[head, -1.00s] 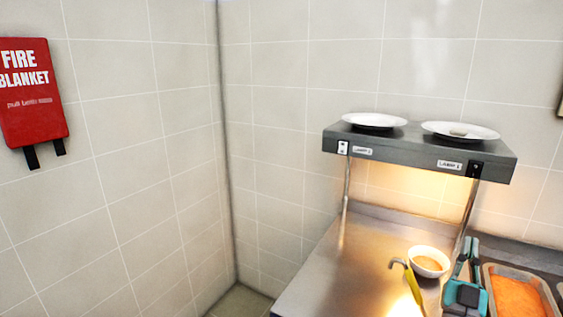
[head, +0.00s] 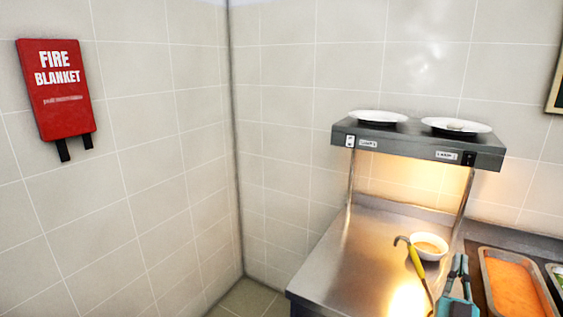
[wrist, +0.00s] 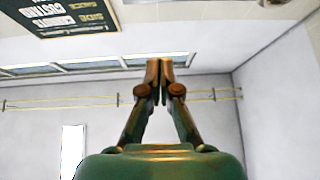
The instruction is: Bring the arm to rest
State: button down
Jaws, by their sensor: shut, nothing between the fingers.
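My gripper (wrist: 158,66) shows in the wrist view with its two fingers together and nothing between them. It points up toward the pale ceiling and upper wall. In the head view my teal gripper (head: 459,268) is at the lower right, in front of the counter edge beside the orange-filled pan. It looks clear of the things around it, though its lower part is cut off by the frame.
A lamp shelf (head: 402,146) above holds two white plates (head: 379,117). An orange-filled pan (head: 513,285) is at right. A red fire blanket (head: 58,90) hangs left.

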jog(key=s+a+f+n+g+y, duration=0.15)
jog(key=s+a+f+y, duration=0.25)
jog(key=s+a+f, duration=0.55)
jog(key=s+a+f+n+g+y, duration=0.1)
jog(key=s+a+f+n+y, duration=0.35)
jog(key=f, duration=0.85)
jog(key=s+a+g+y, duration=0.2)
jog(key=s+a, duration=0.1)
jog(key=s, duration=1.1)
jog(key=s+a+f+g+y, duration=0.1)
jog(key=s+a, duration=0.3)
jog(key=s, duration=1)
jog(key=shift+s+a+g+y, duration=0.2)
jog(key=shift+a+g+y, duration=0.1)
jog(key=shift+g+y, duration=0.25)
